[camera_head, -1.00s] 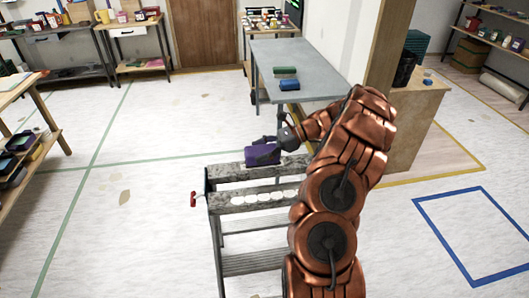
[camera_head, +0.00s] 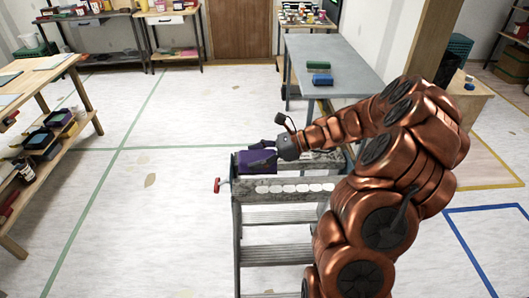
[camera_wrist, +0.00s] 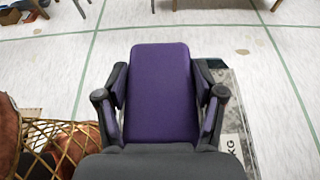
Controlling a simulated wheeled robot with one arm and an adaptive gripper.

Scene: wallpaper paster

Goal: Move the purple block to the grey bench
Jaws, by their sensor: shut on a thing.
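The purple block (camera_head: 258,161) is in my gripper (camera_head: 270,152), at the left end of the stepladder's top in the head view. In the wrist view the purple block (camera_wrist: 162,90) fills the space between the two fingers of my gripper (camera_wrist: 160,100), which is shut on its sides. I cannot tell whether the block touches the ladder top or hangs just above it. The grey bench (camera_head: 335,62) stands farther back, beyond the ladder, with a green block (camera_head: 318,65) and a blue block (camera_head: 322,79) on it.
The stepladder (camera_head: 285,188) stands in front of me, with a red item (camera_head: 217,185) at its left side. Wooden shelving (camera_head: 45,95) is at the left. A wooden cabinet (camera_head: 465,112) stands right of the bench.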

